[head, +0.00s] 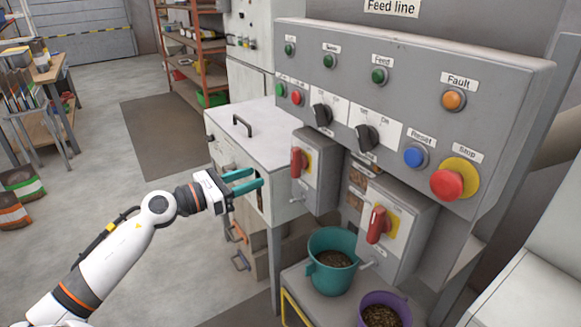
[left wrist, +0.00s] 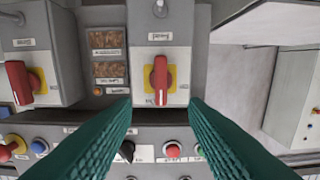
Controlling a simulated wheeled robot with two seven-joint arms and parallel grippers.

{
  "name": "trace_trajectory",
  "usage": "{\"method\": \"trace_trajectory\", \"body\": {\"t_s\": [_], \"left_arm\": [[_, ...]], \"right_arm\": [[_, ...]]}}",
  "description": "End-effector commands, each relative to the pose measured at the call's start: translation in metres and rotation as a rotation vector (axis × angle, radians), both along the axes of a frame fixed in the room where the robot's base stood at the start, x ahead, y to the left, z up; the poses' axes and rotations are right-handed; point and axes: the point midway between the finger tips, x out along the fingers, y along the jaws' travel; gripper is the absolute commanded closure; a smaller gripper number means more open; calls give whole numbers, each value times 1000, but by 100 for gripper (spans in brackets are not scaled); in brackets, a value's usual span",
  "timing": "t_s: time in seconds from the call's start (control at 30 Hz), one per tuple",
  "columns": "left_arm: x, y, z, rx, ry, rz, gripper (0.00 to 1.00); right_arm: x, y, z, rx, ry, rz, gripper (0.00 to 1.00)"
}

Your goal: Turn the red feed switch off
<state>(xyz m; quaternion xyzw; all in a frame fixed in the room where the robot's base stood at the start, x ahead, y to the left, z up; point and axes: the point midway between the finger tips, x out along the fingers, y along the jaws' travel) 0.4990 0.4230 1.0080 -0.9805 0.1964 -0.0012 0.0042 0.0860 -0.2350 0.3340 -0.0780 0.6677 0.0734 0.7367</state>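Two red rotary handles on yellow plates sit on grey boxes below the panel. The left one (head: 298,161) is centred in the left wrist view (left wrist: 160,80), its handle in line with the box's long side. The right one (head: 377,225) shows at the left of the wrist view (left wrist: 20,83), its handle also roughly upright. The box labels are too small to read surely, so I cannot tell which is the feed switch. My left gripper (head: 257,177) is open and empty, its teal fingers pointing at the left handle, apart from it. My right gripper is not in view.
The "Feed line" panel (head: 345,80) above carries lamps, black selectors, a blue reset button (head: 415,156) and a red stop button (head: 447,184). A teal bucket (head: 333,275) and purple bucket (head: 384,312) of pellets stand below. A white cabinet (head: 262,135) is behind the gripper.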

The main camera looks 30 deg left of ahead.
Motion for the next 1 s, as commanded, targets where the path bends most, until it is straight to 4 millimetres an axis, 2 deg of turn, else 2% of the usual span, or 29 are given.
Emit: {"method": "trace_trajectory", "body": {"t_s": [0.17,0.4,0.6,0.8,1.0], "left_arm": [[28,-10,4,-5,-1,1,60],[68,-27,4,-10,0,3,60],[92,-36,2,-10,1,4,60],[101,-41,0,-8,2,3,60],[102,-41,0,-7,3,3,60]], "right_arm": [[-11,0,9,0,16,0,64],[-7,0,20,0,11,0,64],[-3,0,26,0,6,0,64],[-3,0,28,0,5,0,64],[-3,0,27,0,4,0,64]]}}
